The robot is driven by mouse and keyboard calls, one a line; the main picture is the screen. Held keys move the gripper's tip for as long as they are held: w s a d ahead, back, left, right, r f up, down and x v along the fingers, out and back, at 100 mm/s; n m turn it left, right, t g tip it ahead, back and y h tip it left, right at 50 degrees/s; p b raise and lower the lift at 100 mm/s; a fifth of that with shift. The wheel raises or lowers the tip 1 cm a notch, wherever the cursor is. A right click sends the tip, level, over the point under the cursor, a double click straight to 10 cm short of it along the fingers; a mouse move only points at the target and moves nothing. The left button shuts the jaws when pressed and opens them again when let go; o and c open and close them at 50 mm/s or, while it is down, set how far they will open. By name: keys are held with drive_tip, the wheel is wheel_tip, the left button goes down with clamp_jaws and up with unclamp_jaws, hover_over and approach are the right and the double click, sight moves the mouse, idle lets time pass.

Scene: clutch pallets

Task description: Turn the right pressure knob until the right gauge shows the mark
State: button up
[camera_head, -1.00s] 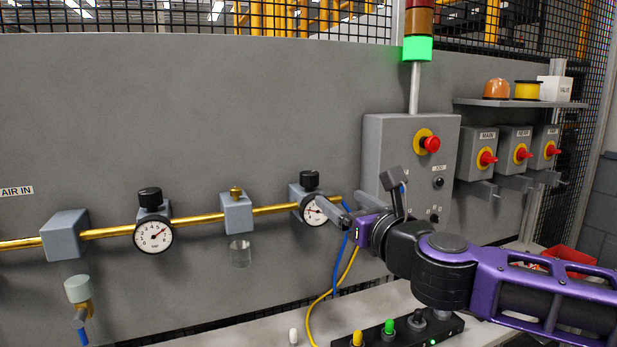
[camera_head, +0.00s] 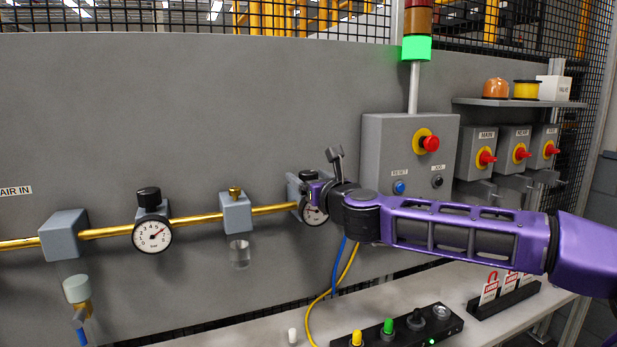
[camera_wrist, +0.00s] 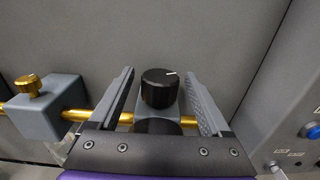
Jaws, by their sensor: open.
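The right pressure knob (camera_wrist: 160,88) is black with a white line on its top, seen in the wrist view on its grey regulator block (camera_wrist: 158,122). My gripper (camera_wrist: 164,95) is open, with one finger on each side of the knob and a gap on both sides.
The left gauge (camera_head: 152,235) with its black knob (camera_head: 149,198) sits further left on the brass pipe (camera_head: 190,219). A grey filter block (camera_wrist: 50,103) stands left of my gripper. The control box (camera_head: 385,150) with a red button is to the right.

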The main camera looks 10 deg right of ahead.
drive_tip(key=shift+w, duration=0.2)
clamp_jaws()
idle(0.4)
drive_tip(key=shift+y, duration=0.5)
